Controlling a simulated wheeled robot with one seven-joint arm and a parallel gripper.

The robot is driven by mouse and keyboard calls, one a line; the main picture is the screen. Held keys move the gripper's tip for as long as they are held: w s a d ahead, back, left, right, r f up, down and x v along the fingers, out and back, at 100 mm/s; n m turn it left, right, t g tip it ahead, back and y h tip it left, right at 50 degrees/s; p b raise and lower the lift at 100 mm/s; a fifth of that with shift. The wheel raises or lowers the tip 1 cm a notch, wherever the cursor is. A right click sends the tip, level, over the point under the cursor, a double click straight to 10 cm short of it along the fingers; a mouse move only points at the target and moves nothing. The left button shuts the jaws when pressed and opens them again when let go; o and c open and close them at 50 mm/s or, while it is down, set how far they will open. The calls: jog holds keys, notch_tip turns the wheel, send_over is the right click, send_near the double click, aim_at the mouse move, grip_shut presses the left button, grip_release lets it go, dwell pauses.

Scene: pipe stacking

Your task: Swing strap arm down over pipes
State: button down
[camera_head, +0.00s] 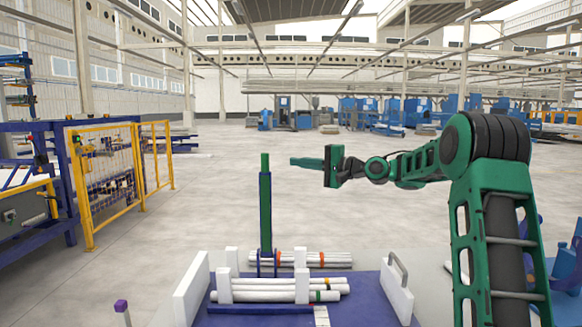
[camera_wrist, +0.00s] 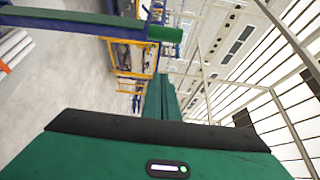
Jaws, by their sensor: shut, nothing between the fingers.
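White pipes lie in a front bundle (camera_head: 275,296) between white uprights, and in a rear bundle (camera_head: 325,259) near the strap arm's base. Pipe ends show at the wrist view's left edge (camera_wrist: 12,48). My gripper (camera_head: 293,161) is shut and empty, pointing left, right of the strap arm's top and apart from it in the picture.
The blue tray (camera_head: 365,283) has white side panels, the right one (camera_head: 397,292) with a grey handle. A purple-capped post (camera_head: 121,306) stands at front left. A yellow fence (camera_head: 90,190) and blue racks are at left. Open concrete floor lies behind the tray.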

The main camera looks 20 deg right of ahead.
jog(key=w+a, duration=0.2)
jog(key=a, duration=0.5)
jog(key=shift+w+a, duration=0.35)
jog(key=shift+w, duration=0.05)
